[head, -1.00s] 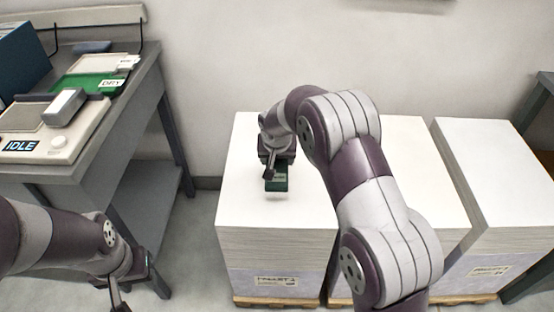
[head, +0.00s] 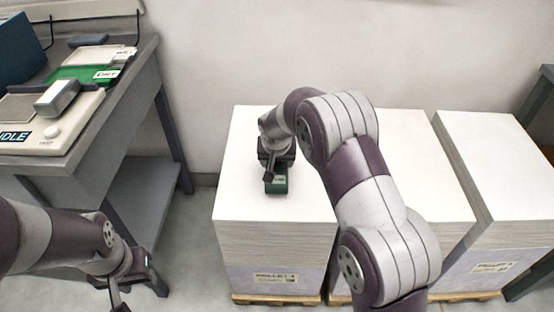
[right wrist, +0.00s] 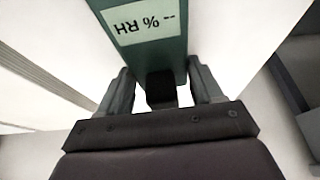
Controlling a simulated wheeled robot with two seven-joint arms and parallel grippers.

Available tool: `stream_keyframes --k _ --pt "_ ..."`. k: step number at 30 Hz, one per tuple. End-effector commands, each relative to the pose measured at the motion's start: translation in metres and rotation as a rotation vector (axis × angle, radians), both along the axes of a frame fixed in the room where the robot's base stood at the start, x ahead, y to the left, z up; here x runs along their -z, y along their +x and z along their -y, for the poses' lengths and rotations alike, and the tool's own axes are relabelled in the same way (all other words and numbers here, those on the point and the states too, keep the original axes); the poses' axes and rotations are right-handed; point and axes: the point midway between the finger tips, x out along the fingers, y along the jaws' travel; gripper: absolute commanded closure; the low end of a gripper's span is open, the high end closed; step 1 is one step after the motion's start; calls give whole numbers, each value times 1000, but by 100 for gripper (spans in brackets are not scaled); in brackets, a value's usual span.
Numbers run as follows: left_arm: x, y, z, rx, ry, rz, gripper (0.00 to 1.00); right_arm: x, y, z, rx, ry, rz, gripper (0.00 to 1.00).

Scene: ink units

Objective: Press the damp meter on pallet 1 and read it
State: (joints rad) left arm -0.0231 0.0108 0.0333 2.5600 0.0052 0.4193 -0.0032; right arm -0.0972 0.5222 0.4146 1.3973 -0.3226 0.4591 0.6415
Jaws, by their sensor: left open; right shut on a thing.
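The damp meter (head: 277,181) is a small green block low over, and seemingly touching, the white top of the paper stack on pallet 1 (head: 275,284). My right gripper (head: 270,168) is shut on it. In the right wrist view the meter (right wrist: 176,58) sits between the fingers of the right gripper (right wrist: 162,88); its display (right wrist: 145,27) appears upside down and reads "-- % RH". Its contact with the paper is hidden there. My left gripper (head: 120,298) is open and empty at the lower left, away from the stacks.
Two more paper stacks (head: 490,165) stand to the right, partly behind my right arm. At left a grey table (head: 150,75) carries a device with an "IDLE" label (head: 14,136), a green tray marked "DRY" (head: 72,75) and a white one. Bare floor separates table and stacks.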

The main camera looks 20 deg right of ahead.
Motion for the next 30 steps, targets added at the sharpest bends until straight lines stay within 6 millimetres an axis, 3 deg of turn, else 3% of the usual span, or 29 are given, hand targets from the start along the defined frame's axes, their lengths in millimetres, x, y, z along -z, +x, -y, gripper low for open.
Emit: stream_keyframes --k 30 --pt "7 0 0 0 0 0 57 9 0 0 0 0 1 73"
